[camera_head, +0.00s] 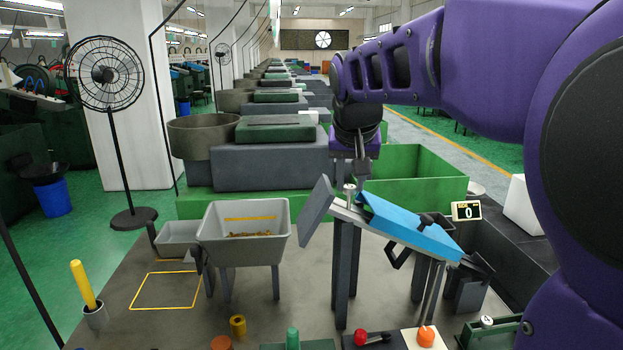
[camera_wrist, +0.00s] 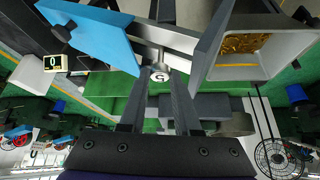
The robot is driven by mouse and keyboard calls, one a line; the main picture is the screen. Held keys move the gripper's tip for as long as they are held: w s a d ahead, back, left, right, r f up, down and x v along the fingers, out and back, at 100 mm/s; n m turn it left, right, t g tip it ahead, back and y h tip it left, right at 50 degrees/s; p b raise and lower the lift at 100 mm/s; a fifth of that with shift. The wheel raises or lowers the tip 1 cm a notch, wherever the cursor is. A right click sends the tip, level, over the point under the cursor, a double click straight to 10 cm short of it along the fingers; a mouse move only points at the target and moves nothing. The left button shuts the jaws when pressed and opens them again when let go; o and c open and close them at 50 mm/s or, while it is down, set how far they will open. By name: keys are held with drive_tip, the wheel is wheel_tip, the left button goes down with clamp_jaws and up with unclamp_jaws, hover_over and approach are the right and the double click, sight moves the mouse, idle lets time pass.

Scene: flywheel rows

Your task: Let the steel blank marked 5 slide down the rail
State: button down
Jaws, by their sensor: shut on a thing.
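The sloped steel rail (camera_head: 345,210) stands on dark posts and runs down to the right; it also shows in the wrist view (camera_wrist: 184,42). A blue panel (camera_head: 412,222) covers much of it. My gripper (camera_head: 358,172) is above the rail's upper end. A steel blank (camera_head: 349,189) is there, just below the fingers. In the wrist view, my gripper (camera_wrist: 159,84) has its fingers shut on the sides of the blank (camera_wrist: 159,75). The dark mark on its round face is too small to read surely. Whether the blank touches the rail is unclear.
A grey tilted plate (camera_head: 316,205) stands at the rail's upper end. A grey hopper (camera_head: 243,245) with brass bits is left of it. A counter reading 0 (camera_head: 466,210) and a dark bin (camera_head: 468,292) are near the lower end. Another steel piece (camera_head: 487,321) sits front right.

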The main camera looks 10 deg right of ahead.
drive_tip(key=shift+f+b, duration=0.3)
drive_tip(key=shift+f, duration=0.15)
idle(0.4)
drive_tip(key=c, duration=0.5)
unclamp_jaws()
drive_tip(key=shift+c, duration=0.2)
wheel_tip(320, 180, up, 7)
drive_tip(key=p, duration=0.5)
drive_tip(key=shift+p, duration=0.4)
